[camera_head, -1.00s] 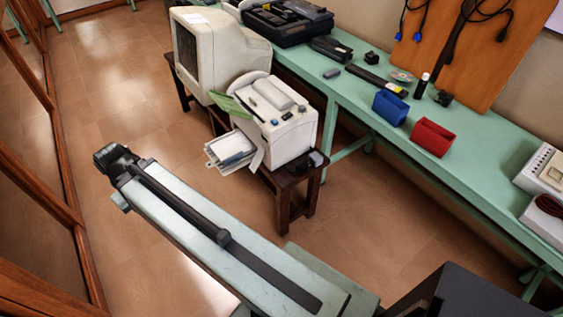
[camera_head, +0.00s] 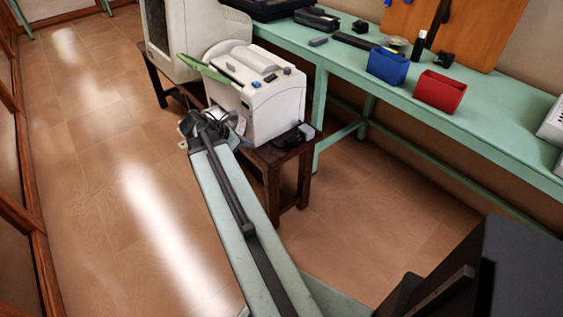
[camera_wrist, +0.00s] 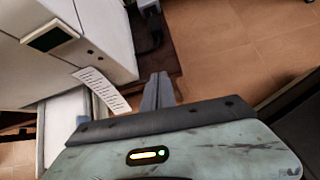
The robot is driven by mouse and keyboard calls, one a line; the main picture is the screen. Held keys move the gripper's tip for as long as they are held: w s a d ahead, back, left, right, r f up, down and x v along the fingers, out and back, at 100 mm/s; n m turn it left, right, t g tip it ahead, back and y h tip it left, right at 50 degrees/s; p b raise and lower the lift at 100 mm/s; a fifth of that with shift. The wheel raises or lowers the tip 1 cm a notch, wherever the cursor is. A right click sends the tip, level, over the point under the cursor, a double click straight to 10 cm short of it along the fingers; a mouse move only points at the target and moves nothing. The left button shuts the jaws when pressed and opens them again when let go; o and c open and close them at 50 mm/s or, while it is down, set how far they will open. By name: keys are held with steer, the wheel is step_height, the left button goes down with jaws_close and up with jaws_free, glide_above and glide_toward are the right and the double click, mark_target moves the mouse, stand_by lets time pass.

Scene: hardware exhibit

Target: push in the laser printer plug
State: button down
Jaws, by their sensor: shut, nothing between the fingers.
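The white laser printer (camera_head: 270,108) stands on a dark wooden stool (camera_head: 272,162). A small dark piece (camera_head: 302,132), perhaps the plug or its socket, lies on the stool at the printer's right side. In the wrist view a dark cable-like piece (camera_wrist: 148,28) shows beside the white printer body (camera_wrist: 108,28); whether the plug is seated cannot be told. My gripper (camera_head: 205,122) is at the printer's front left, partly overlapping its paper tray in the head view. In the wrist view my gripper (camera_wrist: 158,90) is shut and empty, its fingers near the stool top, apart from the dark piece.
A beige monitor (camera_head: 190,35) stands behind the printer. A green bench (camera_head: 480,135) runs along the wall, carrying a blue holder (camera_head: 388,68) and a red holder (camera_head: 440,92). A printed paper strip (camera_wrist: 102,90) hangs beside my fingers. The tiled floor (camera_head: 100,190) at left is clear.

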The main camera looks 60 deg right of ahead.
mark_target(286, 144)
steer(key=shift+n+g, duration=0.3)
steer(key=shift+n, duration=0.2)
steer(key=b+x, duration=0.2)
steer(key=x, duration=0.2)
steer(key=r+b+x, duration=0.1)
steer(key=b+x, duration=0.2)
steer(key=x, duration=0.2)
steer(key=s+d+b+x, duration=0.1)
steer(key=b+x, duration=0.2)
steer(key=x, duration=0.1)
steer(key=shift+s+d, duration=0.1)
steer(key=shift+d, duration=0.1)
steer(key=shift+s+d+r+h+p, duration=0.1)
steer(key=shift+s+d+r+p, duration=0.1)
steer(key=shift+d, duration=0.2)
steer(key=shift+s+d+r+h+p, duration=0.1)
steer(key=shift+d+p, duration=0.05)
steer(key=shift+d, duration=0.25)
steer(key=shift+s+d+r+h+p, duration=0.1)
steer(key=shift+d+r+p, duration=0.1)
steer(key=shift+d, duration=0.2)
steer(key=shift+s+d, duration=0.2)
steer(key=shift+d, duration=0.3)
